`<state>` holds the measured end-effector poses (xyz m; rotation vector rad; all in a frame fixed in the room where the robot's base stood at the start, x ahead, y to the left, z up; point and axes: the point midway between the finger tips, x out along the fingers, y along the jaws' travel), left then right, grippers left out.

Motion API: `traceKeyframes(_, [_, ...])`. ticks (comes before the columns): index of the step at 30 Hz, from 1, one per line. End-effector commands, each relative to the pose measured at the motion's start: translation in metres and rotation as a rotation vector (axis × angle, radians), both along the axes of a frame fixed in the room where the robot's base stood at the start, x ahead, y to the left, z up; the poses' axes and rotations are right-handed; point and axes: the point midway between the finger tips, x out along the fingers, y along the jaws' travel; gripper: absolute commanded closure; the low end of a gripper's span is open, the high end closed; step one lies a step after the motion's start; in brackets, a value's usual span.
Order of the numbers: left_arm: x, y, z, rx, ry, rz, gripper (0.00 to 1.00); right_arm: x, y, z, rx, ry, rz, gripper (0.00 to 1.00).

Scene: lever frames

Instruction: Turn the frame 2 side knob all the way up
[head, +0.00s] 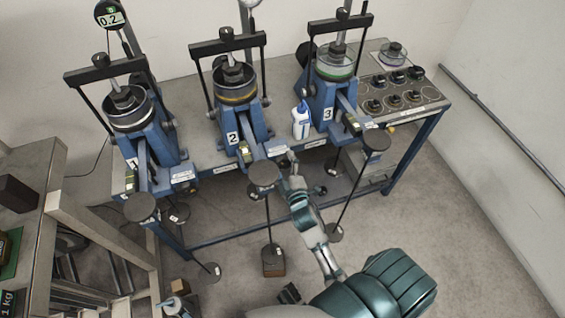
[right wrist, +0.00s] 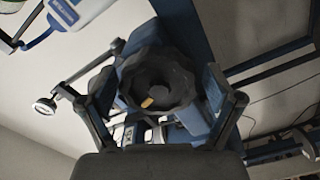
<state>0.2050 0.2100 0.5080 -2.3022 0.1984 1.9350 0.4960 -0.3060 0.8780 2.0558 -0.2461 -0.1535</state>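Frame 2 (head: 232,137) is the middle one of three blue lever frames on the bench. In the right wrist view, a dark scalloped knob (right wrist: 158,80) with a yellow mark lies between the fingers of my right gripper (right wrist: 162,75). The fingers are spread on either side of it, and I cannot tell whether they touch it. In the head view my right gripper (head: 288,162) is just right of frame 2's front lower part, and the knob there is hard to make out.
Frame 1 (head: 148,148) stands to the left and frame 3 (head: 322,100) to the right. A white bottle (head: 301,122) stands between frames 2 and 3. Hanging weight pans, such as one round plate (head: 263,173), are close to my right gripper.

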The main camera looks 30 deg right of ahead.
Motion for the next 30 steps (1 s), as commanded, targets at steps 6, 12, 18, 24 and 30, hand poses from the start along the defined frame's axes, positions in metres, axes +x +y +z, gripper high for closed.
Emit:
traceKeyframes(6, [0.0, 0.001, -0.001, -0.003, 0.001, -0.001, 0.6, 0.0, 0.003, 0.001, -0.004, -0.002, 0.003, 0.06])
traceKeyframes(12, [0.001, 0.002, 0.004, -0.002, -0.002, 0.0, 0.6, -0.011, 0.008, 0.003, -0.004, -0.003, 0.005, 0.06])
traceKeyframes(18, [0.003, 0.001, 0.013, -0.002, -0.007, 0.0, 0.6, -0.037, 0.013, 0.003, -0.003, -0.002, 0.004, 0.06])
traceKeyframes(24, [0.004, 0.001, 0.016, -0.003, -0.009, 0.0, 0.6, -0.056, 0.018, 0.002, -0.005, -0.003, 0.005, 0.06])
traceKeyframes(30, [0.004, 0.001, 0.016, -0.002, -0.008, 0.0, 0.6, -0.058, 0.019, 0.002, -0.005, -0.004, 0.005, 0.06])
